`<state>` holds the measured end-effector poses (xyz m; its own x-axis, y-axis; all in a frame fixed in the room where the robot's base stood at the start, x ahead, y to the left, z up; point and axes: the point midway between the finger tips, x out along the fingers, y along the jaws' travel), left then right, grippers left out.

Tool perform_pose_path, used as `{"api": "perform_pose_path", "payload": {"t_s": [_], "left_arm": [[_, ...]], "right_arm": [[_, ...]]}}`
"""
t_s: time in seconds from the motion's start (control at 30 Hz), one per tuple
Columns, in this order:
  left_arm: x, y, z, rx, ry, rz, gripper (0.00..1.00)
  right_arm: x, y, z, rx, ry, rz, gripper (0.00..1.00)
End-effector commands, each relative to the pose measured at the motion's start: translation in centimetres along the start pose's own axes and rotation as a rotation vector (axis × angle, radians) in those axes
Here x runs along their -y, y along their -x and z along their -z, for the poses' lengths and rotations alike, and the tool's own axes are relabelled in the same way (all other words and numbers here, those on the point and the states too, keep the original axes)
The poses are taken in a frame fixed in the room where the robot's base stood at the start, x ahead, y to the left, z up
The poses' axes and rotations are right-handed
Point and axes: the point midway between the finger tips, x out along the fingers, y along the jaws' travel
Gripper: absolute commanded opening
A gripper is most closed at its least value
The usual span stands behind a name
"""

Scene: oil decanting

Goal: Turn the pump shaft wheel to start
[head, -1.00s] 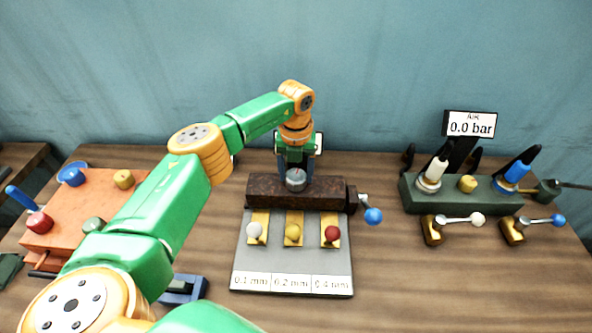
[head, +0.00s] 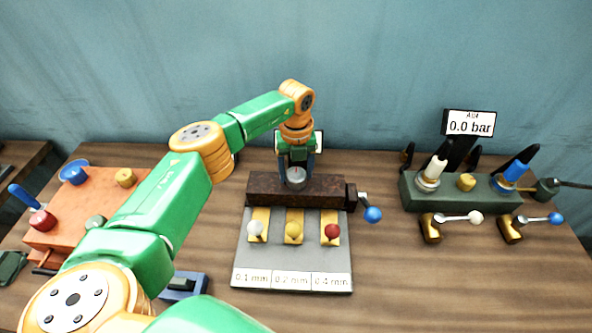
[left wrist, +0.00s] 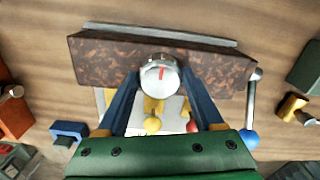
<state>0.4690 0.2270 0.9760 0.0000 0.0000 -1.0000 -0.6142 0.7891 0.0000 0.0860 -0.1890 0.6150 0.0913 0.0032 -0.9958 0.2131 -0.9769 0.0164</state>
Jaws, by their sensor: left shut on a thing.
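A silver round wheel (left wrist: 160,74) with a red mark on its face sits on the brown speckled block (left wrist: 100,62). In the head view the wheel (head: 296,178) is near the middle of the block (head: 265,188). My left gripper (left wrist: 158,82) reaches down from above, with one blue finger on each side of the wheel. It is shut on the wheel. In the left wrist view the red mark points nearly straight up and down in the picture. My right gripper is in neither view.
A crank with a blue ball (head: 372,214) sticks out at the block's right end. In front lies a grey plate (head: 270,265) with several coloured knobs. A green valve block (head: 408,190) stands right, below a display (head: 470,123) reading 0.0 bar. An orange block (head: 70,210) stands left.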

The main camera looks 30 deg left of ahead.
Motion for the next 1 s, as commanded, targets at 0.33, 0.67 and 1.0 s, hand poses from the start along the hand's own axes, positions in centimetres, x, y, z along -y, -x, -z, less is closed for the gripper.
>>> {"api": "perform_pose_path", "payload": {"t_s": [0.33, 0.67, 1.0], "left_arm": [[0.0, 0.0, 0.0, 0.0, 0.001, 0.0, 0.99], [0.1, 3.4, -0.1, 0.004, 0.001, 0.005, 0.99], [0.0, 7.1, 0.0, 0.0, 0.0, 0.0, 0.99]], "right_arm": [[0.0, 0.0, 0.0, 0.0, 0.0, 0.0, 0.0], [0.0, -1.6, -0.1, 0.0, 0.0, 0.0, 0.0], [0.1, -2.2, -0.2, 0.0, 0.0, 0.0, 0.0]]}}
